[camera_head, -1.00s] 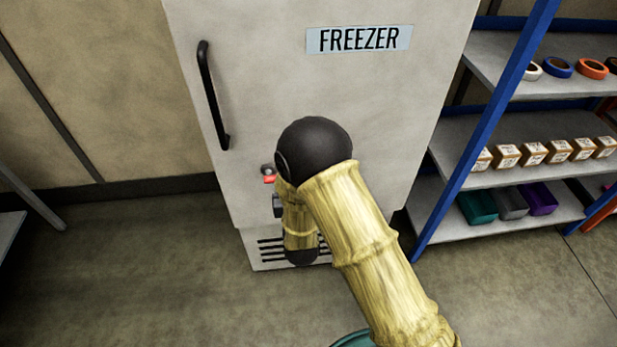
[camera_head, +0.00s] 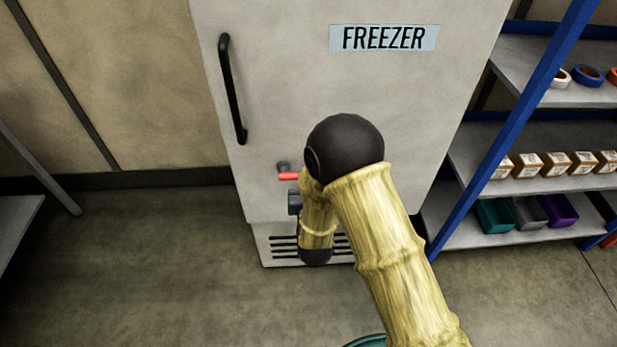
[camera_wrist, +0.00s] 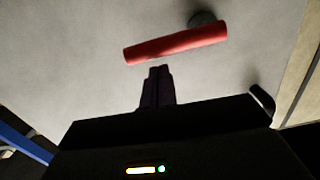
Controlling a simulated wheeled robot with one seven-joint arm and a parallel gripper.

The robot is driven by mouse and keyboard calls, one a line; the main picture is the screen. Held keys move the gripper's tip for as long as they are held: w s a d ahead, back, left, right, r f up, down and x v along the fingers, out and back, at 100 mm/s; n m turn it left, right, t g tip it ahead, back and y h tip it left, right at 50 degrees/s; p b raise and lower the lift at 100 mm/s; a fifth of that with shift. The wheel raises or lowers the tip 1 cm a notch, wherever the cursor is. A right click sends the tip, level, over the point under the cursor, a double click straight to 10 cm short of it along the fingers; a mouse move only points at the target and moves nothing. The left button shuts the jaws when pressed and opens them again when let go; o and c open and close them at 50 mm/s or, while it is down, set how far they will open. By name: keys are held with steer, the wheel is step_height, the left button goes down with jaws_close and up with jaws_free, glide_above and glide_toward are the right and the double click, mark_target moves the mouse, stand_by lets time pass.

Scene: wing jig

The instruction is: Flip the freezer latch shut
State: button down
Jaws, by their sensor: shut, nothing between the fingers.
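The freezer (camera_head: 270,110) stands ahead with its door against the body. Its latch is a red bar (camera_head: 289,177) on a grey pivot (camera_head: 283,166), low on the door below the black handle. In the wrist view the red bar (camera_wrist: 175,43) lies nearly level, slightly tilted, with the pivot (camera_wrist: 203,18) near its right end. My gripper (camera_wrist: 157,72) is shut and empty. Its fingertips are just below the bar in that picture, with a small gap showing; depth is unclear. In the head view my arm hides the fingertips and perhaps part of the bar.
A blue-framed shelf unit (camera_head: 480,145) with tape rolls, boxes and bins stands close to the freezer's right. The black door handle (camera_head: 231,90) sticks out above the latch. The floor (camera_head: 150,270) to the left is clear, with a table edge (camera_head: 18,225) at the far left.

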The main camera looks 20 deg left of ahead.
steer(key=s+d+r, duration=0.3)
steer(key=s+d, duration=0.2)
steer(key=s, duration=0.4)
steer(key=shift+s+r, duration=0.4)
steer(key=shift+w, duration=0.15)
